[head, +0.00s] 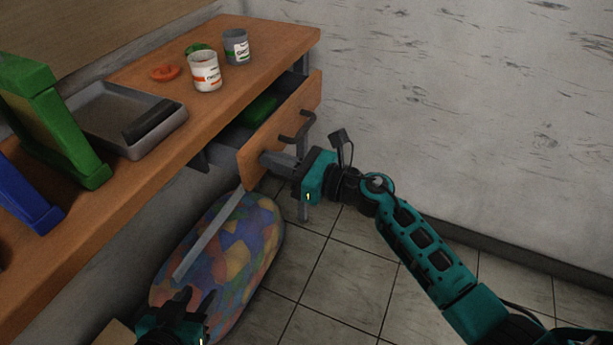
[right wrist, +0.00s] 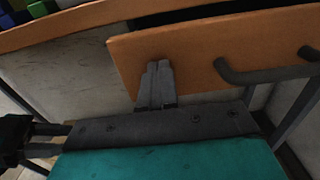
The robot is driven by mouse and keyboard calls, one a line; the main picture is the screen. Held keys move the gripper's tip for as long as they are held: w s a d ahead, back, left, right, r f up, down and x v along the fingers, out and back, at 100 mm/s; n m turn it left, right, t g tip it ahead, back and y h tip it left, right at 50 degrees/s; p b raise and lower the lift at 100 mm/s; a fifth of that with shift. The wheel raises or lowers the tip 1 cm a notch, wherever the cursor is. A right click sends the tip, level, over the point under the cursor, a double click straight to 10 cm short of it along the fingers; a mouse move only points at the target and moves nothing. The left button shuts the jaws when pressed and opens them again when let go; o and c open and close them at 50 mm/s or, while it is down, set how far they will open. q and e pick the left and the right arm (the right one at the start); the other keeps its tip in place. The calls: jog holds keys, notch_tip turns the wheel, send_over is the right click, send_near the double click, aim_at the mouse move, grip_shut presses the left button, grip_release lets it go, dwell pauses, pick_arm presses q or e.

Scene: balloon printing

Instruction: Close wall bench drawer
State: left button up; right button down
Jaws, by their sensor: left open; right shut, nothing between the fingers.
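The wall bench drawer (head: 285,125) is pulled out from under the wooden bench top (head: 270,40), and a green item (head: 259,108) shows inside it. A dark bar handle (head: 302,124) is on its front. My right gripper (head: 268,158) is shut and empty, its fingertips at the lower left part of the drawer front, beside the handle. In the right wrist view the shut fingers (right wrist: 157,85) point at the wooden front (right wrist: 195,50), touching or very near it, with the handle (right wrist: 265,74) to their right. My left gripper (head: 185,305) is open, low at the bottom left.
On the bench stand a grey tray (head: 82,112), a white can (head: 205,72), a grey can (head: 236,46), an orange lid (head: 165,72) and green and blue frames at left. A colourful cushion (head: 225,265) is below the bench. Tiled floor lies open at right.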

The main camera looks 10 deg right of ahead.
jog(key=b+x, duration=0.2)
jog(key=x, duration=0.6)
jog(key=shift+d+f+b, duration=0.1)
jog(key=shift+b, duration=0.25)
jog(key=shift+w+a, duration=0.3)
jog(key=shift+a, duration=0.15)
jog(key=shift+r, duration=0.4)
